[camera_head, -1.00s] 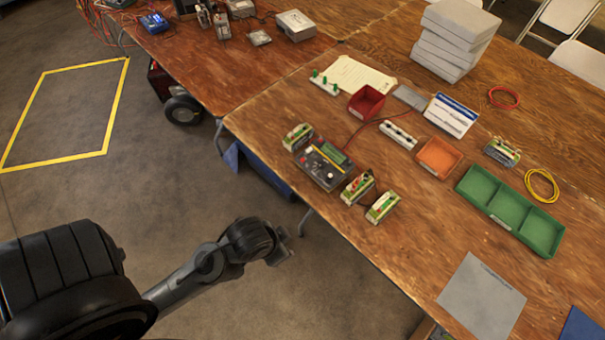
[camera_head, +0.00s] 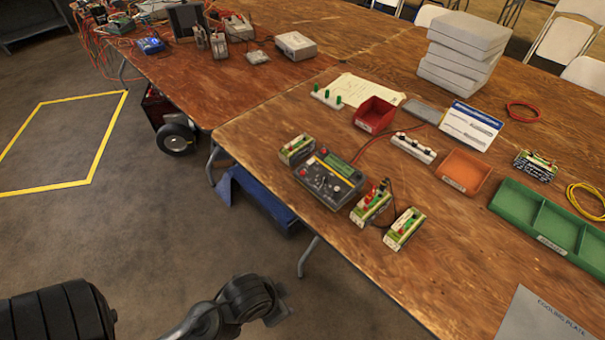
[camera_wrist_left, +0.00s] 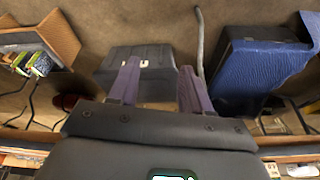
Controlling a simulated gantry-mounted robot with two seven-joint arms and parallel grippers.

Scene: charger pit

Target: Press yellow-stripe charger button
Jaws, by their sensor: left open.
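The charger (camera_head: 330,178) is a dark box with knobs, a small greenish display and a yellow stripe (camera_head: 335,169) across its top. It lies near the front edge of the wooden table in the head view. Its buttons are too small to tell apart. My left gripper (camera_head: 284,302) is low at the bottom of the head view, off the table's front edge and well apart from the charger. In the left wrist view its two fingers (camera_wrist_left: 159,84) stand apart with nothing between them. The charger cannot be made out in the wrist view. My right gripper is not in view.
Battery packs (camera_head: 370,203) stand beside the charger, one with leads. A red bin (camera_head: 374,114), an orange tray (camera_head: 464,171) and a green tray (camera_head: 545,217) lie farther right. A blue thing (camera_head: 262,203) is under the table. The front right tabletop has bare room.

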